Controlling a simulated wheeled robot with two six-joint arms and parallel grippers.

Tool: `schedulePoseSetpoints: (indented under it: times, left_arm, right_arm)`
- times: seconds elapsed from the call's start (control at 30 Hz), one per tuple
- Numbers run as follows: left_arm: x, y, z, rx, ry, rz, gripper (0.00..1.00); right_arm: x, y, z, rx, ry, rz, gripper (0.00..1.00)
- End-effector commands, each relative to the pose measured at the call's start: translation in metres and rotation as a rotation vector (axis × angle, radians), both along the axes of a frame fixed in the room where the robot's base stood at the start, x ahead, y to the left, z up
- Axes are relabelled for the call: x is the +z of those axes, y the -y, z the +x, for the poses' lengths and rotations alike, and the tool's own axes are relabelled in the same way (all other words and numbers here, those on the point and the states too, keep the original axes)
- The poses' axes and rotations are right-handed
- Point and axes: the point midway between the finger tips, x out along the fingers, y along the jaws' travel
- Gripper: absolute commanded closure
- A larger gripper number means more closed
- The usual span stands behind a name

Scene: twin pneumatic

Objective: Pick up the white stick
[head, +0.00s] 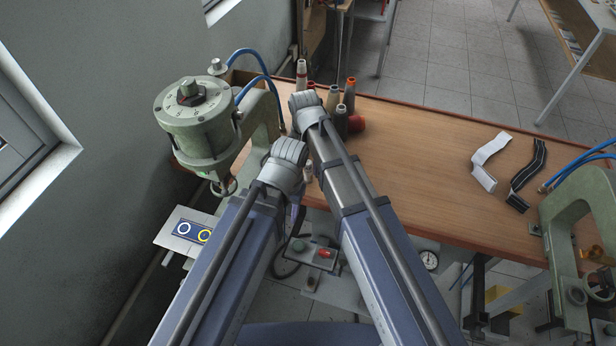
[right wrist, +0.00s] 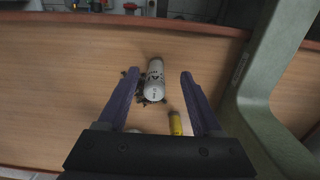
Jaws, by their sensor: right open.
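A white cylinder with dark print, the white stick (right wrist: 155,78), lies on or stands from the wooden table in the right wrist view. My right gripper (right wrist: 160,88) is open, with its two purple fingers on either side of the cylinder and gaps to it. In the head view, my right wrist hides most of this spot. A small pale piece there between my arms (head: 308,172) may be the same cylinder. My left arm ends beside my right one, and its jaws are not clearly visible.
A yellow tube (right wrist: 175,123) is close to the right finger, and dark small bits surround the cylinder. A green press (head: 200,125) stands at left. Several thread cones (head: 348,95) stand beyond my wrists. White (head: 488,160) and black (head: 527,175) straps lie at right; the table's middle is clear.

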Motion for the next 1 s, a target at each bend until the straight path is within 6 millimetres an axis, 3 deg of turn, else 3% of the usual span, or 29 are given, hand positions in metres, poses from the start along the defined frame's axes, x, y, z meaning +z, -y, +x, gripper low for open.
schedulePoseSetpoints:
  times: [0.17, 0.6, 0.87, 1.0]
  left_arm:
    - [-0.004, 0.0, 0.0, 0.0, 0.0, 0.0, 0.5]
    - [-0.052, 0.0, 0.0, 0.001, 0.0, 0.0, 0.5]
    - [-0.051, 0.0, 0.0, 0.001, 0.0, 0.0, 0.5]
    - [-0.051, 0.0, 0.0, 0.001, 0.0, 0.0, 0.5]
  right_arm:
    - [-0.005, 0.001, 0.001, -0.001, 0.0, 0.0, 0.33]
    - [-0.052, 0.008, 0.008, 0.001, 0.0, 0.0, 0.33]
    - [-0.051, 0.008, 0.008, 0.0, 0.0, 0.0, 0.33]
    - [-0.051, 0.008, 0.008, 0.0, 0.0, 0.0, 0.46]
